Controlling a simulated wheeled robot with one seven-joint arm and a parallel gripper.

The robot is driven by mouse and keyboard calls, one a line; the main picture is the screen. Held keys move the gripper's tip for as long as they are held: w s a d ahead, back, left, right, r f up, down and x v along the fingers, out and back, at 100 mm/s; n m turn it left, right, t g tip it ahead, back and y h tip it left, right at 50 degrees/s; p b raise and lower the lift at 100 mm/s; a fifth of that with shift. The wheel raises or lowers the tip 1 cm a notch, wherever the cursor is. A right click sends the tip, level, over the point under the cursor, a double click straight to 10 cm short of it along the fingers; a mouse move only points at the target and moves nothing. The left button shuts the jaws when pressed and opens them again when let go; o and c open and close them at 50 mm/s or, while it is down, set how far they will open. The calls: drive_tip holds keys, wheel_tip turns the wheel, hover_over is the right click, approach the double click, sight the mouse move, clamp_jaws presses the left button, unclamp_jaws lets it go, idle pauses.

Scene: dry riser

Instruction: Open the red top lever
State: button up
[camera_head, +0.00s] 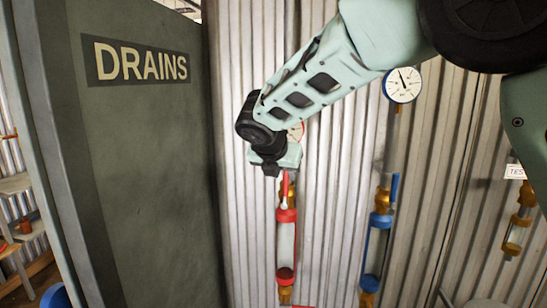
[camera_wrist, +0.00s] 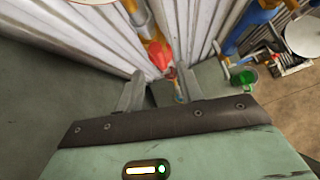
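The red top lever (camera_head: 286,185) stands upright at the top of the red-banded riser (camera_head: 286,216) in the head view. My gripper (camera_head: 274,170) is right at the lever's upper end and partly hides it. In the wrist view my gripper's two grey fingers (camera_wrist: 162,76) are spread apart. The red lever (camera_wrist: 157,52) shows beyond the fingertips, near the gap between them. I cannot tell whether a finger touches it.
A blue-banded riser (camera_head: 378,235) with a blue lever and a gauge (camera_head: 402,84) stands to the right. A green panel marked DRAINS (camera_head: 150,160) stands close on the left. Corrugated wall (camera_head: 335,200) lies behind. A green bucket (camera_wrist: 244,78) shows in the wrist view.

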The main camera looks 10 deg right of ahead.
drive_tip(key=b+v, duration=0.2)
drive_tip(key=v, duration=0.9)
drive_tip(key=s+d+f+m+g+y+b, duration=0.1)
drive_tip(key=s+f+m+g, duration=0.3)
drive_tip(key=s+f+m, duration=0.7)
drive_tip(key=s+d+f+m+g+y+b, duration=0.2)
drive_tip(key=s+f+m, duration=0.9)
drive_tip(key=s, duration=1.1)
wheel_tip(320, 180, down, 3)
drive_tip(key=shift+d+f+g+y, duration=0.15)
drive_tip(key=shift+d+g+y, duration=0.65)
drive_tip(key=shift+g, duration=0.1)
